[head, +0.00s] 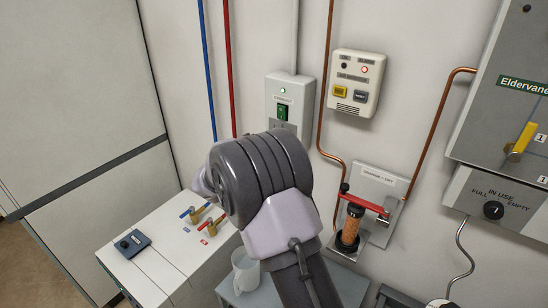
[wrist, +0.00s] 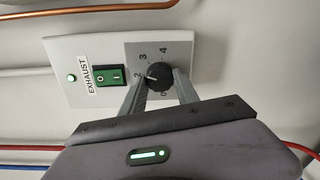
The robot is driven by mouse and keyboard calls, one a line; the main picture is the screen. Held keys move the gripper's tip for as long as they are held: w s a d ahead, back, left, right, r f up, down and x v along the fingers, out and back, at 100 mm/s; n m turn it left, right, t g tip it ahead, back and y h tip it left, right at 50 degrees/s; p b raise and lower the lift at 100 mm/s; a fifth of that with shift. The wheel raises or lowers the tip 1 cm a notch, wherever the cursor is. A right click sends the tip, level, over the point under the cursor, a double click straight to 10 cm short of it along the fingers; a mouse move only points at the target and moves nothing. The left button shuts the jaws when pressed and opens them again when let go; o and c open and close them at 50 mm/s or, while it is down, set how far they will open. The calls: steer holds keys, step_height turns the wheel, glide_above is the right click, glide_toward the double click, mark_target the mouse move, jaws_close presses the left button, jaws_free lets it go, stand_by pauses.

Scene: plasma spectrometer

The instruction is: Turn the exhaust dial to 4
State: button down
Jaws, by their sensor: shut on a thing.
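The exhaust dial (wrist: 158,75) is a round black knob on a grey plate with numbers around it. It sits on the white EXHAUST panel (wrist: 72,58), beside a green switch (wrist: 107,78). Its white mark seems to point towards the 2; the 4 is further round at the plate's upper part in the wrist view. My gripper (wrist: 160,84) has a finger on either side of the knob and is shut on it. In the head view the panel (head: 283,90) shows its green switch and lamp, but my arm hides the dial and the gripper.
An alarm box (head: 354,82) with a red light is right of the panel. Copper pipes (head: 326,80) run beside it. Below are a white cabinet with small taps (head: 200,212), a jug (head: 245,270) and a red-handled lever (head: 366,203).

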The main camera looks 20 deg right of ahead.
steer(key=m+t+b, duration=0.1)
steer(key=m+b, duration=0.9)
steer(key=m, duration=0.5)
steer(key=shift+s+d+r, duration=0.1)
stand_by(0.5)
steer(key=c, duration=0.9)
jaws_free()
